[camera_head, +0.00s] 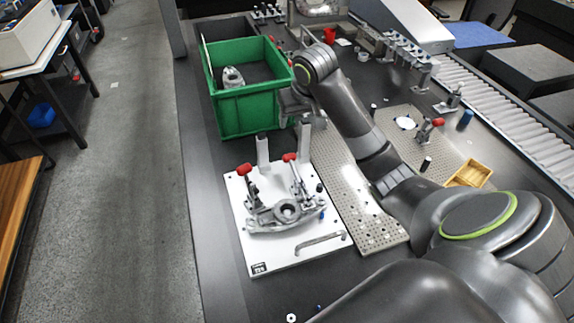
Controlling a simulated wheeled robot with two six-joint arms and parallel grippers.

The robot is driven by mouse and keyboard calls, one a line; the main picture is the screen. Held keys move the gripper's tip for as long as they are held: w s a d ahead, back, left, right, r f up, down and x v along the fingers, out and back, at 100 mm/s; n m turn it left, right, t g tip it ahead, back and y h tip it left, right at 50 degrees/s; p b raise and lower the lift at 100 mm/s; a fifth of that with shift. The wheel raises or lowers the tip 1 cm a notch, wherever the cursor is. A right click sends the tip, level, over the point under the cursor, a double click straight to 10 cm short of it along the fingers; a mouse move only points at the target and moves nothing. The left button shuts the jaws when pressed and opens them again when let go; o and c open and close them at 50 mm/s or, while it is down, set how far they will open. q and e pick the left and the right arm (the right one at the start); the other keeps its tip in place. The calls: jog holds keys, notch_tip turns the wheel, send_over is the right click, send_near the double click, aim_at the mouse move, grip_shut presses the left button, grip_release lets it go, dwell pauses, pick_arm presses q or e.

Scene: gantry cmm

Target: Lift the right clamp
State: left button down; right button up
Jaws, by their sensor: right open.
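The right clamp (299,184) stands on a white fixture plate (262,257), with its red-tipped handle (289,157) raised and tilted. The left clamp (251,188), also red-tipped, stands beside it. A grey cast metal part (265,221) lies on the plate at the feet of both clamps. My right gripper (283,160) reaches down from above at the plate's far edge. Its two fingers are spread wide, and the right clamp's red tip appears between them, nearer the right finger. I cannot tell whether they touch. My left gripper is out of view.
A green bin (247,110) with a grey part (232,78) inside stands behind the plate. A perforated metal plate (345,189) lies to the right. A small wooden tray (469,174) and another red-handled clamp (428,129) are farther right. My arm covers the right side.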

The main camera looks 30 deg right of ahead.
aim_at(289, 155)
pick_arm(q)
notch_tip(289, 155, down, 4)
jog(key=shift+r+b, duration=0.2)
jog(key=shift+b, duration=0.95)
pick_arm(e)
jog(key=x, duration=1.9)
jog(key=shift+s+f, duration=0.25)
jog(key=shift+f, duration=0.25)
grip_shut()
